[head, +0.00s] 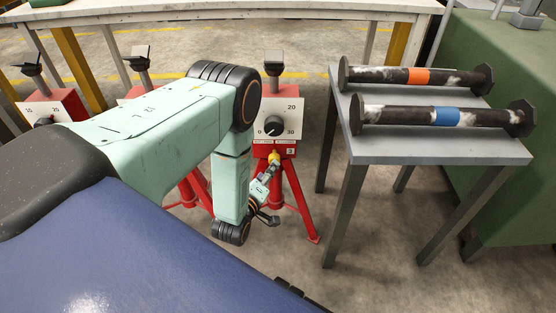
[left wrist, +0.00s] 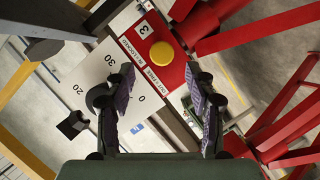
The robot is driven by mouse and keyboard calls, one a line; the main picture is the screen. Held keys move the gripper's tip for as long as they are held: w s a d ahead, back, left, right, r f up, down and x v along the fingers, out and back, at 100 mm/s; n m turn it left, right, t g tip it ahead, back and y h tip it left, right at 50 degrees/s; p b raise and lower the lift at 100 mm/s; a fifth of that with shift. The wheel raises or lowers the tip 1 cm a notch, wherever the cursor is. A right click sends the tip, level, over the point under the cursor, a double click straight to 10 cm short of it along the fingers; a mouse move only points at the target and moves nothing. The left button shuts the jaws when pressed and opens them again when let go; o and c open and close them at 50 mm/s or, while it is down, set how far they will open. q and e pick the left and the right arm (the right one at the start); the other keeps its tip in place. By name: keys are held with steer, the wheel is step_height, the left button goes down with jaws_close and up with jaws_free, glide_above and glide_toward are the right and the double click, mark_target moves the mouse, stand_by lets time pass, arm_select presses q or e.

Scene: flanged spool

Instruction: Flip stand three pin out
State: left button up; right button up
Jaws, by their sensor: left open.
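Stand three is a red tripod stand with a white dial plate (head: 275,112) and a red lower panel marked 3. Its round yellow pin knob (head: 274,156) sits on that red panel. My left gripper (head: 270,173) is just below and in front of the knob. In the left wrist view the yellow knob (left wrist: 162,55) lies ahead of my open, empty left gripper (left wrist: 160,82), roughly between the finger lines and apart from them. The panel text reads out free, in locked. The dial plate (left wrist: 92,75) is at left. My right gripper is not in view.
Two other red dial stands (head: 50,108) are at left, one partly behind my arm. A grey table (head: 430,150) at right carries two dark flanged spools, one with an orange band (head: 418,76), one with a blue band (head: 445,116). A long workbench (head: 200,12) stands behind.

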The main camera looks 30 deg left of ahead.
mark_target(275, 153)
arm_select(q)
steer(key=b+x, duration=0.3)
steer(key=x, duration=0.4)
steer(key=shift+w+a+f+b, duration=0.2)
steer(key=shift+w+b, duration=0.1)
steer(key=shift+w, duration=0.05)
steer(key=shift+c, duration=0.3)
jaws_close()
